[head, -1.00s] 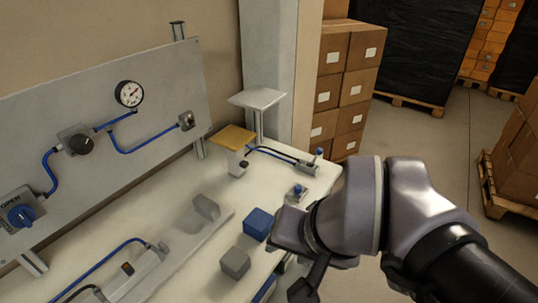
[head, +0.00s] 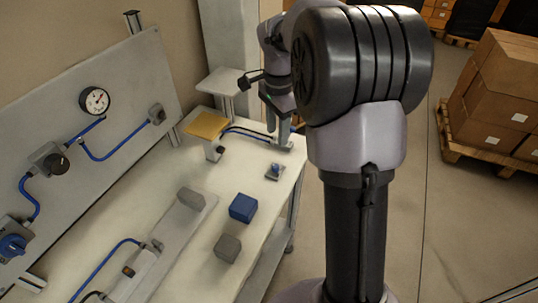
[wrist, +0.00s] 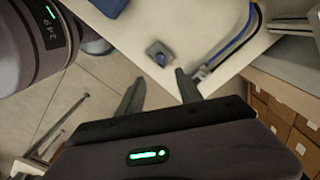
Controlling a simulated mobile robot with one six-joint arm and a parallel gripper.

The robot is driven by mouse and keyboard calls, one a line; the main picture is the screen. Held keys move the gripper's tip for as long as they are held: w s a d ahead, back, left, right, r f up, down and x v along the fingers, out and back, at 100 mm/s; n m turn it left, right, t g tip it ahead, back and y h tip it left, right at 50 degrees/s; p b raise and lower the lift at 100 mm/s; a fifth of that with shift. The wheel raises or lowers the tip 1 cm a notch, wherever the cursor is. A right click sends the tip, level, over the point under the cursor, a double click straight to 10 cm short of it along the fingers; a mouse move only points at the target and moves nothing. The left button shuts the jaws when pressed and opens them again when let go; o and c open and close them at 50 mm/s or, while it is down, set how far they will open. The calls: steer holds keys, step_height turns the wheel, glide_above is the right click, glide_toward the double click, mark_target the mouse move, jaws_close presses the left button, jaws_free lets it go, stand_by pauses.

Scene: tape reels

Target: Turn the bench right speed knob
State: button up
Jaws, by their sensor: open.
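A small blue knob (head: 275,169) on a square grey plate sits near the bench's right edge. It also shows in the wrist view (wrist: 160,58), just beyond and between my fingertips. A black knob (head: 215,152) is on the front of the yellow-topped unit at the bench's back. No label shows which is the speed knob. My gripper (head: 277,122) points down over the back right corner of the bench, in front of a grey box (head: 284,142) with cables. In the wrist view my gripper (wrist: 160,77) is open, with nothing between its fingers.
A blue block (head: 243,208) and grey blocks (head: 228,248) lie on the bench. The upright panel (head: 130,90) at left carries a gauge (head: 94,101), a black knob (head: 58,163) and a large blue knob (head: 12,245). Stacked cartons (head: 505,90) stand on a pallet at right.

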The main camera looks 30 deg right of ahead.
mark_target(276, 165)
step_height(276, 165, down, 13)
steer(key=b, duration=0.4)
steer(key=shift+w+b, duration=0.1)
steer(key=shift+b, duration=0.3)
steer(key=shift+c, duration=0.2)
jaws_close()
